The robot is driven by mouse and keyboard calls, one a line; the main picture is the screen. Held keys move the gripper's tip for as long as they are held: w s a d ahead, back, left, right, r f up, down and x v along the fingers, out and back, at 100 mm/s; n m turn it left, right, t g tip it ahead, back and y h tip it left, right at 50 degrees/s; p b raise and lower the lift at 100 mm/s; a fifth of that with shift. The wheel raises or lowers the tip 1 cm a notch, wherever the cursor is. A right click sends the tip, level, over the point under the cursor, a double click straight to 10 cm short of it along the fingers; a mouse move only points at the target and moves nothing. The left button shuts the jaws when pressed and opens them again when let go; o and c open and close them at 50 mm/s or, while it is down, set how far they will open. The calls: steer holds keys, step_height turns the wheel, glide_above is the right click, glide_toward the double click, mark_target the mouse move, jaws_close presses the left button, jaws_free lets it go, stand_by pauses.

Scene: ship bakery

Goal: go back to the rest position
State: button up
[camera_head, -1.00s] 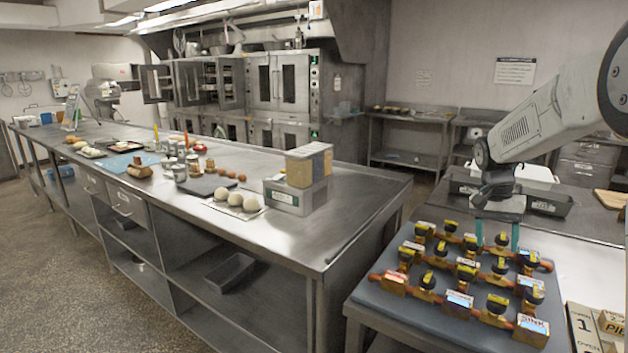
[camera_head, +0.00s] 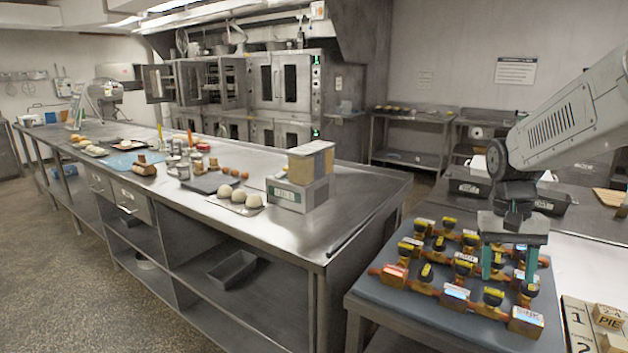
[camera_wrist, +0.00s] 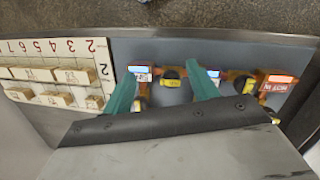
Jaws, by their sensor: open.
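My gripper (camera_head: 508,262) hangs from my arm at the right of the head view, fingers pointing down over the board of valves. Its two teal fingers are apart with nothing held between them. In the wrist view the open fingers (camera_wrist: 160,95) reach over the front valves; a black-capped valve (camera_wrist: 170,78) shows between them, and I cannot tell whether they touch it. The brass valves with yellow-labelled black handles (camera_head: 463,262) stand in rows on a dark grey board (camera_head: 385,300). The gripper hides some of the rear right valves.
A numbered board with wooden blocks (camera_head: 590,325) lies right of the valves; it also shows in the wrist view (camera_wrist: 60,48). Black bins (camera_head: 550,200) stand behind. A long steel counter (camera_head: 350,190) with dough balls (camera_head: 240,196) and a box (camera_head: 300,190) is at left.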

steer(key=s+a+r+n+t, duration=0.2)
steer(key=s+a, duration=0.3)
steer(key=s, duration=0.6)
steer(key=s+a+r+n+t, duration=0.1)
steer(key=s+a, duration=0.4)
steer(key=s, duration=0.7)
steer(key=shift+a+r+n+t+y, duration=0.15)
steer(key=shift+r+n+t+y, duration=0.2)
steer(key=shift+r+n, duration=0.4)
steer(key=shift+w, duration=0.1)
